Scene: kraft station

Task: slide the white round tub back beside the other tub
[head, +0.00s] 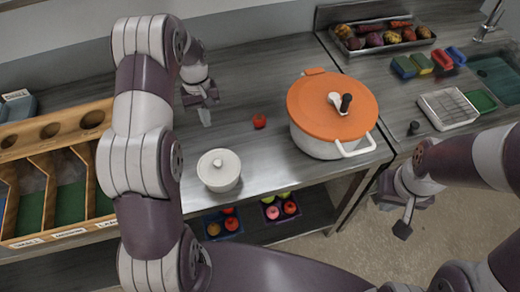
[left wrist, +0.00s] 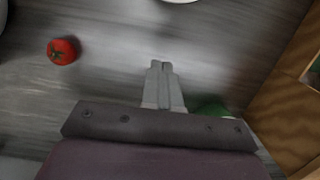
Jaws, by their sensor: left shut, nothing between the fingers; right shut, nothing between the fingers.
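The white round tub (head: 219,172), with a knobbed lid, stands upright near the counter's front edge. A white rim at the top edge of the left wrist view (left wrist: 180,1) is probably this tub. I see no second small tub; my left arm hides part of the counter. My left gripper (head: 206,121) is shut and empty over the counter, behind the white tub and apart from it. Its closed fingers show in the left wrist view (left wrist: 161,66). My right gripper (head: 404,228) is shut and empty, off the counter's front edge at the right.
A white pot with an orange lid (head: 315,105) stands right of the tub. A tomato (head: 259,121) lies between pot and gripper; it also shows in the left wrist view (left wrist: 62,51). A wooden divided box (head: 50,150) is at left. The counter behind the tub is mostly clear.

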